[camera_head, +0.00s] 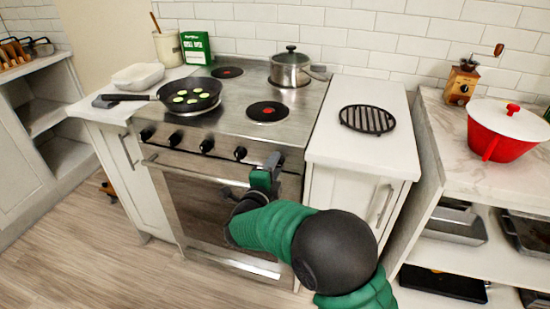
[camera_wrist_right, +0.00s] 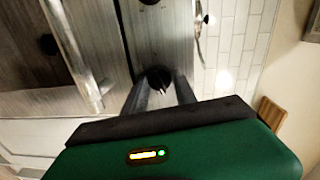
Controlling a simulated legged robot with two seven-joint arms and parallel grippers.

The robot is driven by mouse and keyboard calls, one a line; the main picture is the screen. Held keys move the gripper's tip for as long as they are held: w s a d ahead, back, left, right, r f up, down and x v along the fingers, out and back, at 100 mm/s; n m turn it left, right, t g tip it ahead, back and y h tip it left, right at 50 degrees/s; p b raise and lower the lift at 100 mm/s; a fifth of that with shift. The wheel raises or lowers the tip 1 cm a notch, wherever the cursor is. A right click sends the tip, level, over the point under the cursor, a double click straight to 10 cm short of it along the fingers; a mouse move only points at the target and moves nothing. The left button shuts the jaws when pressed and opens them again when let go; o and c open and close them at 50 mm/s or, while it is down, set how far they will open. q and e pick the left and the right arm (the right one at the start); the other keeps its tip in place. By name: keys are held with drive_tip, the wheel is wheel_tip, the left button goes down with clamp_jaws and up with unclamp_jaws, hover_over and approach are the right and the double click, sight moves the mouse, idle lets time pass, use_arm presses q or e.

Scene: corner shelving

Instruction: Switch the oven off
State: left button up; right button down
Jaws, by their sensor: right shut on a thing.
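The oven (camera_head: 215,190) stands in the middle of the head view, with a steel front and a row of several black knobs (camera_head: 207,146) under the cooktop. My right gripper (camera_head: 272,168) is at the right end of that row, and its fingers hide the knob there. In the right wrist view the black knob (camera_wrist_right: 158,76) sits between the two fingertips of the right gripper (camera_wrist_right: 162,88), which are shut on it. The exact turn of this knob cannot be made out. My left gripper is not in view.
A frying pan (camera_head: 190,96) with green slices and a lidded steel pot (camera_head: 290,68) stand on the cooktop. The oven door handle (camera_head: 185,167) runs below the knobs. A black trivet (camera_head: 367,119) lies on the right counter, and a red pot (camera_head: 503,130) stands farther right.

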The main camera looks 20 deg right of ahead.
drive_tip(key=n+p, duration=0.7)
drive_tip(key=shift+a+n+h+p, duration=0.15)
drive_tip(key=shift+n+h+p, duration=0.15)
drive_tip(key=shift+n+p, duration=0.1)
drive_tip(key=n+p, duration=0.2)
drive_tip(key=n, duration=0.1)
drive_tip(key=shift+f+p, duration=0.15)
drive_tip(key=shift+p, duration=0.15)
drive_tip(key=shift+f+n+p, duration=0.15)
drive_tip(key=shift+n+p, duration=0.65)
drive_tip(key=shift+n, duration=0.6)
drive_tip(key=shift+f, duration=0.1)
drive_tip(key=c, duration=1.3)
unclamp_jaws()
drive_tip(key=o, duration=0.3)
drive_tip(key=shift+w, duration=0.1)
drive_tip(key=shift+r+h, duration=0.2)
drive_tip(key=shift+h, duration=0.1)
